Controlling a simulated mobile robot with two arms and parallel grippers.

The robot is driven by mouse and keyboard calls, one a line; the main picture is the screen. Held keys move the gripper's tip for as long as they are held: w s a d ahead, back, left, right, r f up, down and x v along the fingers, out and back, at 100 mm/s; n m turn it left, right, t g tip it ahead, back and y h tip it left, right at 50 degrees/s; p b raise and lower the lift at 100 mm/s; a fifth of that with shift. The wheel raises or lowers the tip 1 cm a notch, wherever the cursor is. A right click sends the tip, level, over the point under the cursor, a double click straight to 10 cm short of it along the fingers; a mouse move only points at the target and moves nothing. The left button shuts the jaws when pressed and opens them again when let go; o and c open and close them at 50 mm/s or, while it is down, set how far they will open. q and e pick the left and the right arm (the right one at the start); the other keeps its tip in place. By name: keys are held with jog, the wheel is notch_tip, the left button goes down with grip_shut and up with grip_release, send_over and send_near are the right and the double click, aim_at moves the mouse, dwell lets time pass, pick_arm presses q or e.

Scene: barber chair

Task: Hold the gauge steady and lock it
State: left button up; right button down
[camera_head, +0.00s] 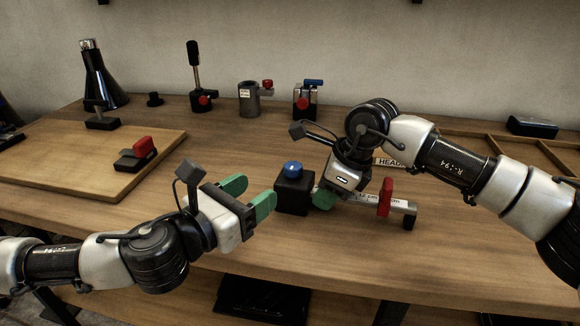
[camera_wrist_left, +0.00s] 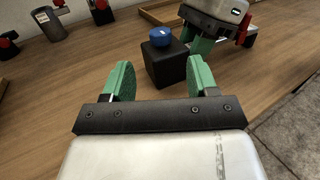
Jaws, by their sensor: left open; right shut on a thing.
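The gauge lies on the wooden bench. It has a black block (camera_head: 294,192) with a blue knob (camera_head: 293,168) on top, and a silver bar (camera_head: 352,197) with printed marks running right to a red lever (camera_head: 385,197). My right gripper (camera_head: 324,199) is shut on the gauge just right of the block, and its body hides part of the bar. My left gripper (camera_head: 254,194) is open and empty, left of the block, with its green fingers pointing at it. In the left wrist view the block (camera_wrist_left: 164,64) stands ahead, between and beyond the fingers.
A wooden board (camera_head: 90,160) with a red-topped black clamp (camera_head: 136,153) lies at the left. A black flask (camera_head: 98,75) and several small fixtures with red or blue levers stand along the wall. A divided wooden tray (camera_head: 480,145) is at the back right. The front bench edge is clear.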

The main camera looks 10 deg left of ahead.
aim_at(287, 170)
pick_arm(q)
jog(key=x, duration=1)
jog(key=shift+a, duration=0.1)
jog(key=c, duration=0.9)
